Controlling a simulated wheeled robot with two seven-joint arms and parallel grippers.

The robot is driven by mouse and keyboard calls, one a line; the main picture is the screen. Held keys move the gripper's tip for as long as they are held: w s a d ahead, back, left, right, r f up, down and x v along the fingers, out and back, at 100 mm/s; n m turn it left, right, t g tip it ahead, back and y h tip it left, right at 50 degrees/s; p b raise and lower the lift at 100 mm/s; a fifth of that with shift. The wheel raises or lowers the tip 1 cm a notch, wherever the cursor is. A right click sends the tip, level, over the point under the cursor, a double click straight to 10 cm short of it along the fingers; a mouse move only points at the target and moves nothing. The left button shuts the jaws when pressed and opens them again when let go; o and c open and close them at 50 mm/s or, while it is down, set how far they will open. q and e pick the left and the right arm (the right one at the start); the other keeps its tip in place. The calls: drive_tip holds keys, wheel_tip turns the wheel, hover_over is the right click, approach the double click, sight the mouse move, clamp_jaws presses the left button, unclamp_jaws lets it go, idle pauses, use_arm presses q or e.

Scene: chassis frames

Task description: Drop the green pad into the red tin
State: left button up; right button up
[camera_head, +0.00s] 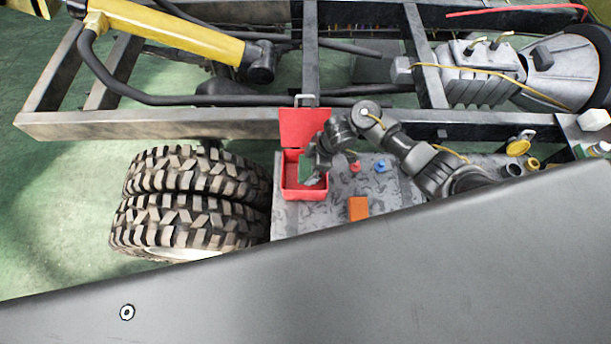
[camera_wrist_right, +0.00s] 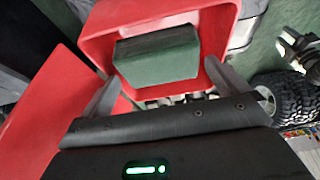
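The red tin (camera_head: 290,189) stands on the grey plate with its lid (camera_head: 302,127) raised at the back. In the right wrist view the tin's rim (camera_wrist_right: 222,17) surrounds the dark green pad (camera_wrist_right: 158,58). The pad also shows in the head view (camera_head: 305,167), over or within the tin's opening; its exact height is unclear. My right gripper (camera_head: 315,181) reaches down at the tin. My left gripper is not in view.
An orange block (camera_head: 358,209), a red part (camera_head: 354,167) and a blue part (camera_head: 380,166) lie on the grey plate (camera_head: 335,212) right of the tin. Large tyres (camera_head: 190,200) stand to its left. A chassis beam (camera_head: 200,124) runs behind the tin.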

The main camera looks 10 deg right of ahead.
drive_tip(key=shift+r, duration=0.1)
drive_tip(key=p+v, duration=0.2)
drive_tip(key=v, duration=0.8)
drive_tip(key=shift+d+r, duration=0.25)
drive_tip(key=shift+s, duration=0.1)
